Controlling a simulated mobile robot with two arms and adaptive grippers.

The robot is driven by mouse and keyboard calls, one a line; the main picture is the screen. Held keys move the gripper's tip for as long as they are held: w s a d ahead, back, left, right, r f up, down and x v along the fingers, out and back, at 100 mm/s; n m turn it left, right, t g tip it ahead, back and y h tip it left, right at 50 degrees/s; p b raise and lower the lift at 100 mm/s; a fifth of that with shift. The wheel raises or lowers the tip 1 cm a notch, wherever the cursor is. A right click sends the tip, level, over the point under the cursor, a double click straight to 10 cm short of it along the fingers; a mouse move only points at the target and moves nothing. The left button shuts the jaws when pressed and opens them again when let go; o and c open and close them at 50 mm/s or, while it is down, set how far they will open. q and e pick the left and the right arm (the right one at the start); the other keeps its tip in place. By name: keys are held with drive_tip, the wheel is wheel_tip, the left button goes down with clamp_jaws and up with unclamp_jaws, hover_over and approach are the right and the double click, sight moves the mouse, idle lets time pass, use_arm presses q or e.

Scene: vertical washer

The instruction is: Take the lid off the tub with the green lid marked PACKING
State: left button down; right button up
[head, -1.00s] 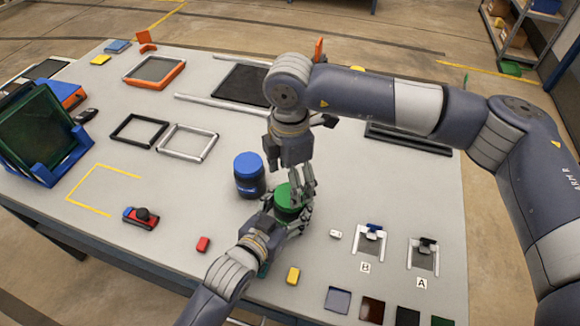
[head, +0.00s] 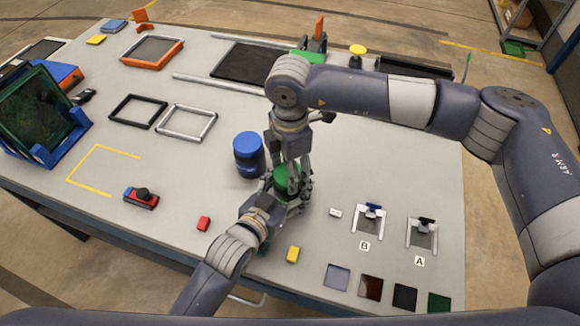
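The tub with the green lid (head: 281,185) stands near the middle front of the table, mostly hidden by both grippers. Its lid shows as a green patch; no lettering is readable. My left gripper (head: 287,200) comes from the front left, with its fingers closed around the tub's body. My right gripper (head: 289,171) points down from above, its fingers right at the lid. Overlap hides whether they touch or grip it. A dark blue tub with a blue lid (head: 247,143) stands upright just left of the green-lidded tub.
A red block (head: 204,223), a yellow block (head: 293,254) and a small white block (head: 336,212) lie nearby. Fixtures stand at right by labels B (head: 365,246) and A (head: 419,261). Empty frames (head: 187,123) lie left.

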use_arm(q)
drive_tip(key=shift+f, duration=0.1)
use_arm(e)
drive_tip(key=n, duration=0.5)
drive_tip(key=shift+n, duration=0.3)
drive_tip(key=n, duration=4.8)
drive_tip(key=shift+r, duration=0.25)
